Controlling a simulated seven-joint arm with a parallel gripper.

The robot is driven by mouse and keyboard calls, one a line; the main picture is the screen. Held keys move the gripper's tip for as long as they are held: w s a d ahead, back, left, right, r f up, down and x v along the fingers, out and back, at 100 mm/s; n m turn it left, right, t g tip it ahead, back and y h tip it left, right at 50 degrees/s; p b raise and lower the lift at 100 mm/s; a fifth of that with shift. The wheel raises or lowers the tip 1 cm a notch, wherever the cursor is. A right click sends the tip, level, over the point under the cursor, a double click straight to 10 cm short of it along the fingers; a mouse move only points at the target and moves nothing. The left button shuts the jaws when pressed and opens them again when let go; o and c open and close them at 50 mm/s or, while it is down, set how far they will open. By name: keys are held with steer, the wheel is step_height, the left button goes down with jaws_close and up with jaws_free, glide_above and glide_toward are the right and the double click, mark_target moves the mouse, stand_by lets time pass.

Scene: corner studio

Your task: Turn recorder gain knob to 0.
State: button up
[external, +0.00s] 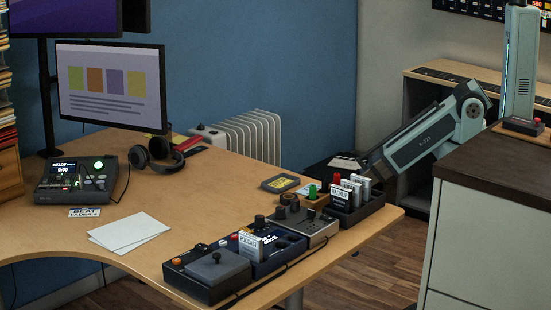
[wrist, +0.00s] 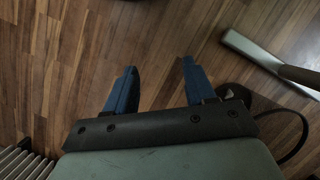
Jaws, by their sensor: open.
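A dark device with a lit screen reading "READY" (external: 75,180) sits on the left of the desk, and seems to be the recorder. It has small controls, a green button and a round dial, but I cannot tell which is the gain knob or its setting. My gripper (wrist: 159,68) is open and empty, with its two blue fingers apart above the wood floor. In the external view my arm slopes down past the desk's far right edge, and the fingers cannot be made out there. The recorder is not in the wrist view.
The desk (external: 190,175) holds headphones (external: 160,152), white paper (external: 129,232), a joystick box (external: 208,274), a blue box (external: 265,262), a grey knob box (external: 309,227) and a card tray (external: 362,212). A radiator (external: 250,137) stands behind. A dark-topped cabinet (external: 500,165) is at right.

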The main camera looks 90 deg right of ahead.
steer(key=w+d+r+m+t, duration=0.1)
steer(key=w+d+r+t, duration=0.1)
steer(key=w+d+r, duration=0.35)
steer(key=w+d+r+m+t, duration=0.1)
steer(key=w+d+r+t, duration=0.15)
steer(key=w+d, duration=0.55)
steer(key=w+d+r+m+t, duration=0.1)
steer(key=w+d+r, duration=0.45)
steer(key=w, duration=0.35)
steer(key=w+d+r+t+h, duration=0.1)
steer(key=w+d+r, duration=0.4)
steer(key=r, duration=0.3)
steer(key=w+d+r+t+h, duration=0.1)
steer(key=w+d+r, duration=0.4)
steer(key=r, duration=0.3)
steer(key=w+a+r+n+g, duration=0.1)
steer(key=w+a+r, duration=0.25)
steer(key=a, duration=0.95)
steer(key=w+a+r+y, duration=0.1)
steer(key=w+a+r, duration=0.3)
steer(key=a, duration=1)
steer(key=w+a+r+n+g, duration=0.15)
steer(key=a+r, duration=0.35)
steer(key=a, duration=0.8)
steer(key=g, duration=0.2)
glide_toward(260, 216)
steer(key=shift+m, duration=0.45)
step_height(260, 216, down, 9)
steer(key=shift+s+f, duration=0.1)
steer(key=shift+f, duration=0.05)
